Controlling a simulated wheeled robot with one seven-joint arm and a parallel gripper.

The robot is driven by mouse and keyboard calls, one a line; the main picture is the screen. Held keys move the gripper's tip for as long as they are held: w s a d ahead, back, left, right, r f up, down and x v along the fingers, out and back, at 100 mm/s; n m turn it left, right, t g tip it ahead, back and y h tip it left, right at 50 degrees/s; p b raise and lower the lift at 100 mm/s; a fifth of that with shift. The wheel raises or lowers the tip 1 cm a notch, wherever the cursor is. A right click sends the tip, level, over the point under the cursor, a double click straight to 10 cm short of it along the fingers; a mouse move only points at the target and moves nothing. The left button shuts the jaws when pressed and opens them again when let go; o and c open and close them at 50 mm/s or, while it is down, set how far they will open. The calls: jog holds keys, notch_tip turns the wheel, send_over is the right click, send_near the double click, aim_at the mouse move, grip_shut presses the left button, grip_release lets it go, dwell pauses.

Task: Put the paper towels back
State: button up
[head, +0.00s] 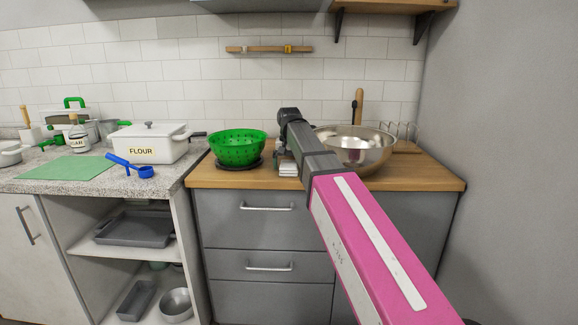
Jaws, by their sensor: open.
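My pink arm reaches up from the lower right to the wooden counter (225,178). My gripper (281,150) is at its far end, between the green colander and the steel bowl. It is open, but my own wrist hides most of its fingers. A small white, layered item (287,168) lies on the counter just below the gripper, partly covered by the arm. I cannot tell whether it is the paper towels or whether the gripper touches it. No paper towel roll can be made out.
The green colander (238,149) stands close left of my gripper, and the steel bowl (365,150) close right. A white flour box (150,143) and blue scoop (133,168) are on the left counter. A wall rail (268,50) is above; a wooden shelf (395,6) is upper right.

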aim_at(289, 162)
notch_tip(289, 162, up, 12)
dwell(0.5)
